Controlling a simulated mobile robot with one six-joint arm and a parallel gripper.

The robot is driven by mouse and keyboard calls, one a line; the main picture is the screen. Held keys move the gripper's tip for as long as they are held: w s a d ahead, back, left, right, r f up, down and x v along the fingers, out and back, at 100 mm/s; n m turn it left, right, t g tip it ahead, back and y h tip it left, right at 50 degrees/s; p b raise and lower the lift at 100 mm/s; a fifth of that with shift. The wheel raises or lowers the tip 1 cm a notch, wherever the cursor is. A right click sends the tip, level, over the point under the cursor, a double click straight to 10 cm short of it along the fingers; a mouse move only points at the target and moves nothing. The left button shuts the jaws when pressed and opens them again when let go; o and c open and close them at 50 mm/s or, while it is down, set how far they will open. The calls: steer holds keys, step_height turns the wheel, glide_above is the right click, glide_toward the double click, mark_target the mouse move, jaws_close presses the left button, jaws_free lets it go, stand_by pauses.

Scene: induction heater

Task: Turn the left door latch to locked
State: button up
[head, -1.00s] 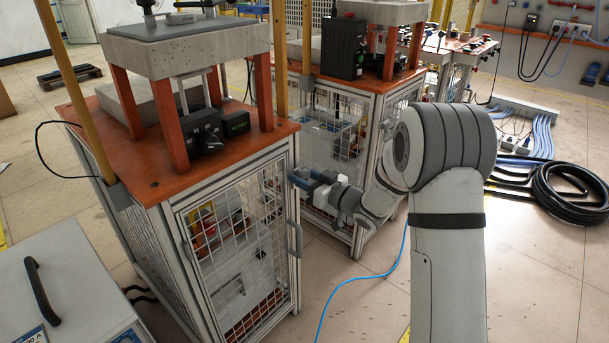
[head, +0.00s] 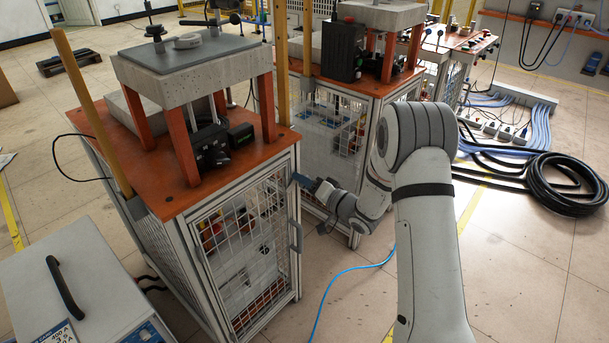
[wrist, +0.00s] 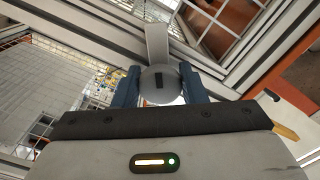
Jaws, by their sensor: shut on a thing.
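The left door (head: 240,250) is a wire-mesh door in a grey frame on the front of the near cabinet. My gripper (head: 297,181) is at the door's upper right edge and hides the latch in the head view.
A grey door handle (head: 296,237) is just below my gripper. A second mesh cabinet (head: 335,140) stands behind to the right. A blue cable (head: 345,273) lies on the floor near my arm. A grey box with a black handle (head: 68,288) is at lower left.

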steer(key=m+p, duration=0.3)
steer(key=m, duration=0.1)
steer(key=shift+r, duration=0.15)
steer(key=shift+m+p, duration=0.65)
steer(key=shift+m, duration=0.55)
steer(key=o, duration=0.9)
steer(key=shift+o, duration=0.2)
steer(key=shift+d, duration=0.1)
steer(key=v, duration=0.7)
steer(key=shift+s+d, duration=0.25)
steer(key=shift+s, duration=0.05)
steer(key=shift+p, duration=0.3)
